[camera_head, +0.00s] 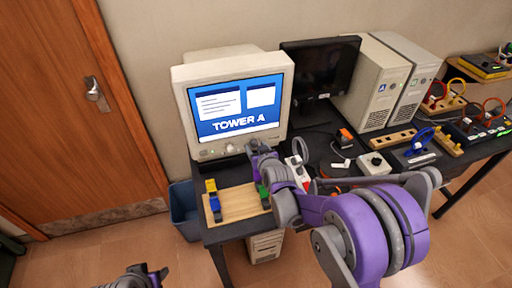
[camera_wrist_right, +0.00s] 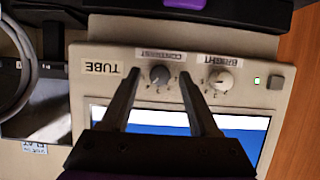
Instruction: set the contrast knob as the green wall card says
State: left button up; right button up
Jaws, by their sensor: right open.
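The contrast knob (camera_wrist_right: 160,75) is a dark grey dial on the beige front panel of the TUBE monitor (camera_head: 181,103), below its screen. In the right wrist view the panel appears upside down, with the CONTRAST label above the knob. My right gripper (camera_wrist_right: 160,78) is open, its two fingers on either side of the knob; I cannot tell whether they touch it. The knob's exact pointer setting is too small to read. In the head view my right gripper (camera_head: 256,148) is at the panel's right end. My left gripper (camera_head: 147,277) is at the bottom edge, its jaws unclear. No green wall card shows.
A pale BRIGHT knob (camera_wrist_right: 221,80) sits beside the contrast knob, with a green-lit indicator (camera_wrist_right: 257,80) further along. A wooden board (camera_head: 236,207) with coloured clips lies in front of the monitor. A dark flat monitor (camera_head: 322,70) and beige towers (camera_head: 372,85) stand to the right.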

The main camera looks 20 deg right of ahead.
jog(key=shift+c, duration=0.4)
grip_shut()
jog(key=shift+d+m+y, duration=0.1)
jog(key=shift+m+y, duration=0.4)
jog(key=shift+m, duration=0.2)
jog(key=shift+d+m+y+p, duration=0.15)
jog(key=shift+m+y+p, duration=0.4)
jog(key=shift+m+y, duration=0.35)
jog(key=shift+f+m+y, duration=0.1)
jog(key=shift+m+y, duration=0.4)
jog(key=shift+m, duration=0.6)
